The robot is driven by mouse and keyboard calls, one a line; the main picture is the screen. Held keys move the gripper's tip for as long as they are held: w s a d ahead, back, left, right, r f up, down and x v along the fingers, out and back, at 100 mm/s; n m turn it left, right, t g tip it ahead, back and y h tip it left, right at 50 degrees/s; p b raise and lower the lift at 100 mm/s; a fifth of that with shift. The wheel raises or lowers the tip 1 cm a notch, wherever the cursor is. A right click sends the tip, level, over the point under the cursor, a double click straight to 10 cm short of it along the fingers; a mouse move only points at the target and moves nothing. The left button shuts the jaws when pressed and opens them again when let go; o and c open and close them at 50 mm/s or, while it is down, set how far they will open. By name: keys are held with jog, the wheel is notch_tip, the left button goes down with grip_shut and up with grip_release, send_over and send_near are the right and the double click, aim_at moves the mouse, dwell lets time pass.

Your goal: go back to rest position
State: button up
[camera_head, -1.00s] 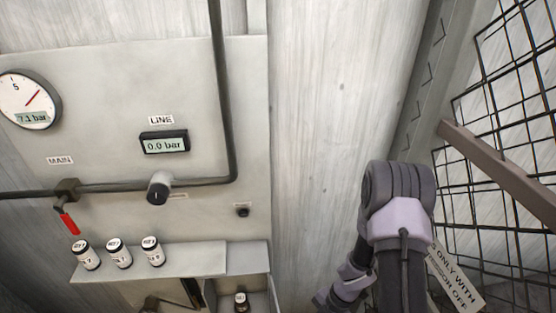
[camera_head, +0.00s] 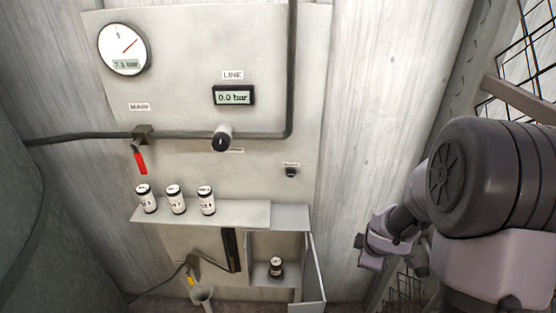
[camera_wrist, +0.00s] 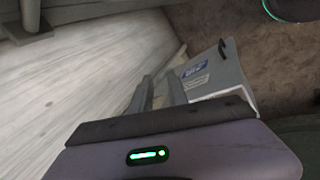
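My arm (camera_head: 470,210) is folded at the right of the head view, its lilac wrist end apart from the wall panel (camera_head: 190,75). In the wrist view, two grey finger-like parts of my gripper (camera_wrist: 158,92) stand close together above a dark bar. Whether they are shut is unclear, and I see no held object. A pale box-like surface with a blue label and dark handle (camera_wrist: 222,50) lies beyond them.
The panel has a gauge (camera_head: 123,49), a LINE display reading 0.0 bar (camera_head: 233,96), a knob (camera_head: 221,139) and a red lever (camera_head: 139,160). Three canisters stand on a shelf (camera_head: 250,213). Below, an open-doored compartment (camera_head: 290,245) holds a bottle (camera_head: 276,267). Wire mesh (camera_head: 515,60) is at right.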

jog(key=s+r+m+h+b, duration=0.2)
jog(key=s+r+m+b, duration=0.7)
jog(key=m, duration=0.3)
jog(key=s+a+m+y+b, duration=0.2)
jog(key=s+a+m+y, duration=0.3)
jog(key=s+a, duration=0.8)
jog(key=shift+s+a+r+m+t+b, duration=0.25)
jog(key=shift+s+m+t+b, duration=0.15)
jog(key=shift+s+m, duration=0.1)
jog(key=shift+w, duration=0.1)
